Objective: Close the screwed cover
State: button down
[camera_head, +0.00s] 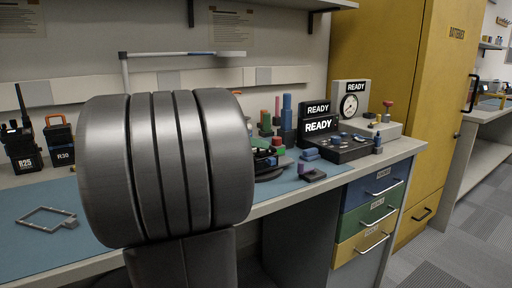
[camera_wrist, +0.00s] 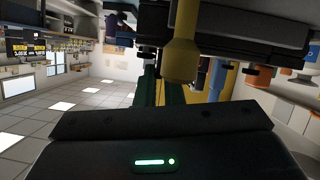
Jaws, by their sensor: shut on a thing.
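My gripper's dark body (camera_wrist: 160,140), with a green light, fills the bottom of the wrist view, which is upside down. Just beyond it is a yellow tool with a thick handle (camera_wrist: 181,58), which my gripper appears to be shut on. The fingertips and the grip are not clear. In the head view my grey arm link hides most of the gripper's area. A dark device (camera_head: 267,163) shows partly beside that link, over the bench. I cannot make out the screwed cover or its screws in either view.
The blue mat (camera_head: 150,188) lies on the bench. Two radios, R25 (camera_head: 20,145) and R30 (camera_head: 60,140), stand at the back left. A wire frame (camera_head: 47,217) lies on the mat. The drawers (camera_head: 370,210) are shut.

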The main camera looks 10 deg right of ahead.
jog(key=shift+s+f, duration=0.2)
jog(key=shift+f, duration=0.05)
jog(key=c, duration=1.6)
grip_release()
jog(key=shift+s+d, duration=0.1)
jog(key=shift+o, duration=0.2)
jog(key=shift+r, duration=0.1)
jog(key=shift+r, duration=0.1)
jog(key=shift+a+r, duration=0.15)
jog(key=shift+a, duration=0.3)
jog(key=p+v, duration=0.3)
jog(key=v, duration=0.9)
jog(key=shift+s+a+p, duration=0.15)
jog(key=shift+a+p, duration=0.25)
jog(key=shift+d, duration=0.1)
jog(key=b+x, duration=0.3)
jog(key=x, duration=1)
jog(key=shift+d+b, duration=0.25)
jog(key=shift+b, duration=0.15)
